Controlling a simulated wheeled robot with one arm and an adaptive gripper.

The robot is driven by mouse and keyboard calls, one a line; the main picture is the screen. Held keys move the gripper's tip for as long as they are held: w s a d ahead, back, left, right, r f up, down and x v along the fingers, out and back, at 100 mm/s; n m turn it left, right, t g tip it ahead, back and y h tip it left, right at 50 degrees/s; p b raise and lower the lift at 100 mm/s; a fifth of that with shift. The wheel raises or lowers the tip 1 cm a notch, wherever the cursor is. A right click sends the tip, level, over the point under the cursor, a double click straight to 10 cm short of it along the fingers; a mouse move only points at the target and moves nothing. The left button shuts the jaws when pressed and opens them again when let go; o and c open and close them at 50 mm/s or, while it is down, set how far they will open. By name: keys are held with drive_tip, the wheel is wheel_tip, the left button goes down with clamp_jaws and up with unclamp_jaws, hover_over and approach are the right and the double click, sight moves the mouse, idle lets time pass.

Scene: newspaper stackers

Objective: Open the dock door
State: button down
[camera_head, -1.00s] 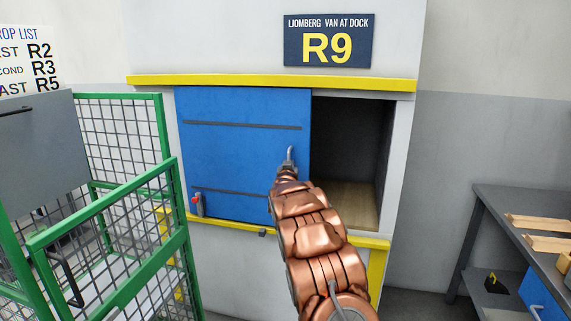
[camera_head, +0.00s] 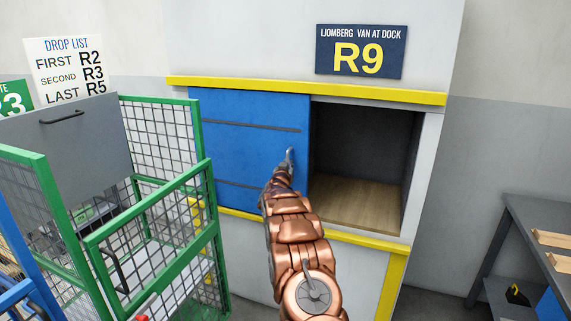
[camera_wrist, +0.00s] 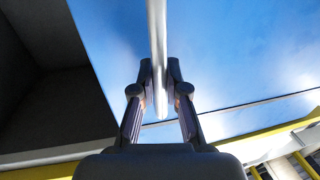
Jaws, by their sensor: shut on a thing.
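The blue dock door (camera_head: 245,135) is a flat sliding panel with dark horizontal strips, under the R9 sign. It stands partly open: the dock opening (camera_head: 365,145) shows to its right, with dark walls and a wooden floor. A silver upright bar handle (camera_head: 289,155) sits near the door's right edge. My gripper (camera_wrist: 160,80) is shut on this handle (camera_wrist: 157,30), one finger on each side. In the head view, my copper arm reaches up to the handle and hides part of the door's lower right. The door's lower left is hidden by the green cart.
A green mesh cart (camera_head: 155,207) with a grey panel (camera_head: 65,150) stands close on the left, before the door's left end. A grey workbench (camera_head: 535,220) is at the right. Yellow rails (camera_head: 310,90) run above and below the opening.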

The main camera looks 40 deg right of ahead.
drive_tip(key=shift+d+r, duration=0.1)
drive_tip(key=shift+r, duration=0.1)
drive_tip(key=c, duration=1.4)
unclamp_jaws()
drive_tip(key=shift+o, duration=1.1)
drive_tip(key=shift+f, duration=0.1)
drive_tip(key=v, duration=1.2)
